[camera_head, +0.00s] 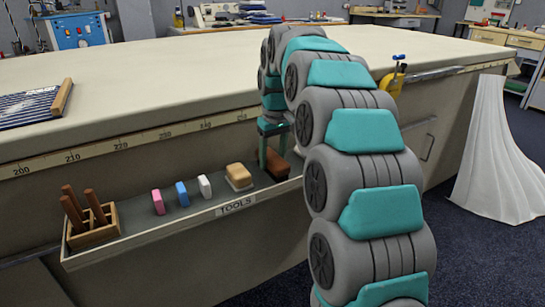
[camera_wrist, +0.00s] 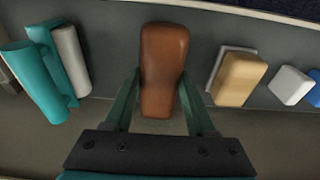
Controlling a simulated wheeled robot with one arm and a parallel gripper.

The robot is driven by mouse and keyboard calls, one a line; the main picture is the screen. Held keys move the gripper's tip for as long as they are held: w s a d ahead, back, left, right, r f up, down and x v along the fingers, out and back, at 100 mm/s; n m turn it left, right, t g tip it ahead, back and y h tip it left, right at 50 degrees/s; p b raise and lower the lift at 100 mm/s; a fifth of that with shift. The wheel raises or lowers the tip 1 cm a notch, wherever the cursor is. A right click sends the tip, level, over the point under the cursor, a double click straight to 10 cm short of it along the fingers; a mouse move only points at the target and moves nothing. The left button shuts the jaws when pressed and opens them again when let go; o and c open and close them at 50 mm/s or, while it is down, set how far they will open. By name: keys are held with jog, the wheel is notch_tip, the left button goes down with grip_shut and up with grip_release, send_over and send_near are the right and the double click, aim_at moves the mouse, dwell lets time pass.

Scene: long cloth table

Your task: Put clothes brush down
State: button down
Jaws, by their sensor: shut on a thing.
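The clothes brush (camera_head: 277,163) is brown and sits at the right end of the tool tray (camera_head: 190,232). In the wrist view the brush (camera_wrist: 164,62) shows as a long reddish-brown body. My gripper (camera_wrist: 160,80) has a green finger on each side of it and is shut on it. In the head view my gripper (camera_head: 271,148) reaches down to the tray from above. The brush is at tray level, but I cannot tell whether its underside touches the tray floor. My arm hides the tray's far right end.
A tan block (camera_head: 239,176) on a pale base stands close beside the brush. White (camera_head: 205,186), blue (camera_head: 182,193) and pink (camera_head: 158,201) blocks follow to the left, then a wooden holder (camera_head: 92,226) with brown handles. The table edge (camera_head: 130,141) runs above the tray.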

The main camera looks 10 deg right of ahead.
aim_at(275, 158)
jog(key=shift+c, duration=1)
grip_release()
jog(key=shift+f, duration=0.1)
jog(key=r, duration=0.6)
jog(key=s+r, duration=0.1)
jog(key=r, duration=0.2)
jog(key=shift+d+r, duration=0.2)
jog(key=shift+r, duration=0.15)
jog(key=shift+s+r+p, duration=0.2)
jog(key=shift+r+p, duration=0.55)
jog(key=shift+r, duration=0.5)
